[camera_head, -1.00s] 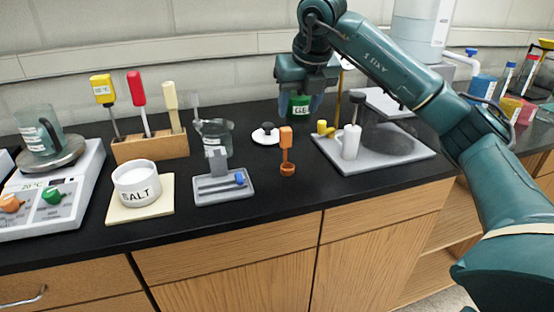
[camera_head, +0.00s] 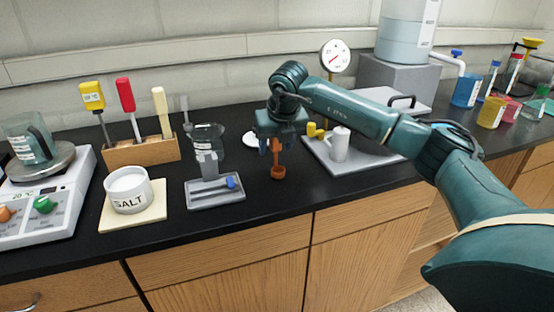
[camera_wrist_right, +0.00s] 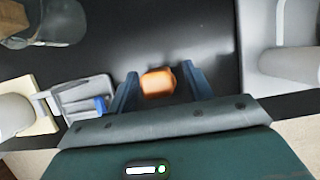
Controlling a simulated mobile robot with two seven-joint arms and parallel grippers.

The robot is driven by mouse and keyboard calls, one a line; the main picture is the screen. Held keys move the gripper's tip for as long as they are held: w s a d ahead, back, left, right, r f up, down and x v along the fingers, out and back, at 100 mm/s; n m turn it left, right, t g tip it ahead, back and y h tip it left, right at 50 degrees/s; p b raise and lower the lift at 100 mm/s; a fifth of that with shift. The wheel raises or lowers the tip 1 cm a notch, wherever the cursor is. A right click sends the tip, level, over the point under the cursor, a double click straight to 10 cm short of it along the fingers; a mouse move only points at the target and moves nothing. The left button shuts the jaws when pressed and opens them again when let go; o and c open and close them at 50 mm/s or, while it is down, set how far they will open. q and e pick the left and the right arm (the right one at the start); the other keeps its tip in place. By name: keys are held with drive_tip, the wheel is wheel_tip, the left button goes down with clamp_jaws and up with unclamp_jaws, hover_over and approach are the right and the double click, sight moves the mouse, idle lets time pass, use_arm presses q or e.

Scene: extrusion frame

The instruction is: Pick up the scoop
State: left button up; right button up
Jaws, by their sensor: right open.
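The orange scoop (camera_head: 278,172) stands upright on the black bench, its small bowl at the bottom and its handle up. My right gripper (camera_head: 270,147) is directly over it, pointing down, with its fingers around the upper handle. In the right wrist view the orange handle end (camera_wrist_right: 158,82) sits between the two open blue fingers (camera_wrist_right: 160,88), closer to the left finger. Whether a finger touches it I cannot tell. The gripper hides the handle's top in the head view. My left gripper is not in view.
A grey stand with a blue knob (camera_head: 215,199) and a beaker (camera_head: 208,142) are left of the scoop. A grey tray (camera_head: 358,164) with a white cylinder (camera_head: 340,144) is close on the right. A salt pot (camera_head: 129,190) stands further left. Bare bench lies in front.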

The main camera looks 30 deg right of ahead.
drive_tip(key=shift+f, duration=0.1)
drive_tip(key=shift+c, duration=0.3)
drive_tip(key=shift+c, duration=0.7)
drive_tip(key=c, duration=0.9)
